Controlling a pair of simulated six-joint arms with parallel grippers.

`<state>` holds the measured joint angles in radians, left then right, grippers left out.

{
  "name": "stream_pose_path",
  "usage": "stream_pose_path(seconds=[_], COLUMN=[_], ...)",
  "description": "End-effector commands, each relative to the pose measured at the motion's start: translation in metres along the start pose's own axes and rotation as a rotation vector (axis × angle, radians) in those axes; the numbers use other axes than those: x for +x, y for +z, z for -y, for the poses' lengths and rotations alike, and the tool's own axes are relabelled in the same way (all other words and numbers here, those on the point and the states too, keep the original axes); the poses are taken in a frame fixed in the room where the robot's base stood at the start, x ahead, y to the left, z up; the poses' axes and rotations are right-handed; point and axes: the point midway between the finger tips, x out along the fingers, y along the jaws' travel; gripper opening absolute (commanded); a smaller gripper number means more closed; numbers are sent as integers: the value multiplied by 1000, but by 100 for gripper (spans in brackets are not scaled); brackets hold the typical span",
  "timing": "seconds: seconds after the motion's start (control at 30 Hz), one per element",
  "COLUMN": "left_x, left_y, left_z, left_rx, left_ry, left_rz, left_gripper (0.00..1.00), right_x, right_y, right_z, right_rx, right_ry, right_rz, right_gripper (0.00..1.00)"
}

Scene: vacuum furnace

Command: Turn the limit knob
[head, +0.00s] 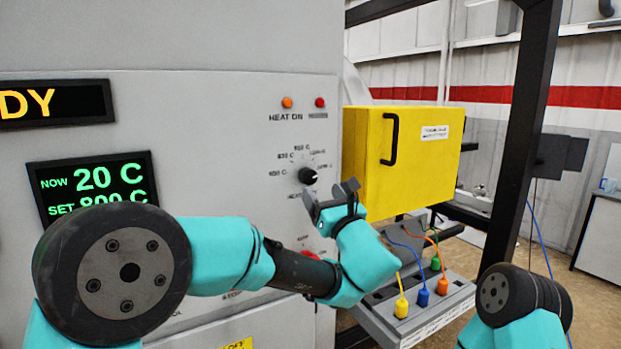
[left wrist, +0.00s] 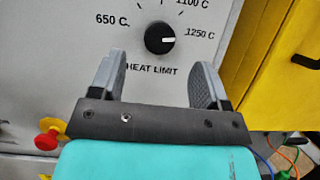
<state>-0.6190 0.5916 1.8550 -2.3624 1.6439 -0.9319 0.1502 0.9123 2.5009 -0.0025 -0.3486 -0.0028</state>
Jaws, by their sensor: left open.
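The limit knob (head: 308,175) is a round black dial on the grey furnace panel, in a ring of temperature marks. In the left wrist view the knob (left wrist: 160,38) sits above the words HEAT LIMIT, with its white pointer toward the right, near 1250 C. My left gripper (head: 333,192) is open and empty, just below and right of the knob in the head view. In the left wrist view its two fingers (left wrist: 157,78) are spread wide, with the knob beyond them and apart from them. My right gripper is not seen; only part of that arm shows at lower right.
A yellow box (head: 385,150) with a black handle juts out right of the knob. Below it a grey tray (head: 447,309) holds several coloured plugs with cables. A red button (left wrist: 47,139) is at lower left in the left wrist view. A dark post (head: 521,130) stands right.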

Motion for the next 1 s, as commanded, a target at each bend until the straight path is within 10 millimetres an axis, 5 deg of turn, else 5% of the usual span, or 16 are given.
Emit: stream_pose_path(seconds=[0.4,0.8,1.0], left_x=[62,68,68], left_y=[0,0,0], left_z=[0,0,0], left_rx=[1,1,1], left_ry=[0,-1,-1], left_rz=[0,0,0], left_gripper=[69,69,50], right_x=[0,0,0], right_y=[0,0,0], right_z=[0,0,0], right_rx=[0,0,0], right_ry=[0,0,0], right_rz=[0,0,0], right_gripper=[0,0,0])
